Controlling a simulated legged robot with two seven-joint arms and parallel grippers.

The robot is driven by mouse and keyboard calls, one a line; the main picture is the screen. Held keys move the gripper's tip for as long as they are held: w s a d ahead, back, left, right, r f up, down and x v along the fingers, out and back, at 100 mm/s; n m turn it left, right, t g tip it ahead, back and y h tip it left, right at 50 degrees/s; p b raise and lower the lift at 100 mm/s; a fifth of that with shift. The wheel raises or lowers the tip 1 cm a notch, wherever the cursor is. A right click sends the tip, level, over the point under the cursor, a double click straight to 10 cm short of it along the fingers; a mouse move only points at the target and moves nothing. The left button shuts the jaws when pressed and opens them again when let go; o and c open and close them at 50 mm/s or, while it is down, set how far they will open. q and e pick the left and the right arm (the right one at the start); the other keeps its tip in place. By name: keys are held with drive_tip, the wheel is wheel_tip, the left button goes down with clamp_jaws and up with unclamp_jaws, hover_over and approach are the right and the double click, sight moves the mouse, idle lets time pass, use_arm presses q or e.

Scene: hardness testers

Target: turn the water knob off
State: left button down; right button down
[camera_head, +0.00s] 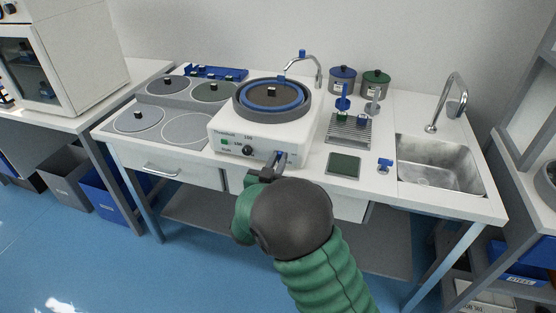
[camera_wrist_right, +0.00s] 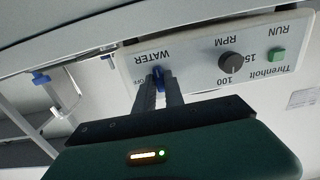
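The water knob (camera_wrist_right: 159,78) is a small blue knob on the white front panel of the polishing machine (camera_head: 238,135), beside the word WATER and a faint OFF mark in the right wrist view. My right gripper (camera_wrist_right: 160,88) is at the knob, with its two dark fingers close on either side of it and their tips near the panel. It looks shut on the knob. In the head view my right gripper (camera_head: 277,163) reaches the right part of the panel, and my forearm and fingers hide most of the knob. My left gripper is not in view.
The panel also has a dark RPM knob (camera_wrist_right: 231,62) and a green RUN button (camera_wrist_right: 277,54). The machine's round bowl (camera_head: 271,97) sits on top. A sink (camera_head: 437,163) is at the right, grey discs (camera_head: 188,128) at the left. A drawer handle (camera_head: 161,170) is below.

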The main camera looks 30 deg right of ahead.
idle(0.3)
drive_tip(key=shift+r+n+p, duration=0.25)
drive_tip(key=shift+n+p, duration=0.25)
drive_tip(key=shift+p, duration=0.4)
drive_tip(key=n+p, duration=1)
drive_tip(key=n, duration=0.1)
drive_tip(key=n+p, duration=0.6)
drive_tip(key=shift+w+a+f, duration=0.2)
drive_tip(key=shift+w+f, duration=0.05)
drive_tip(key=shift+f, duration=0.2)
drive_tip(key=c, duration=1.7)
unclamp_jaws()
drive_tip(key=shift+o, duration=1.2)
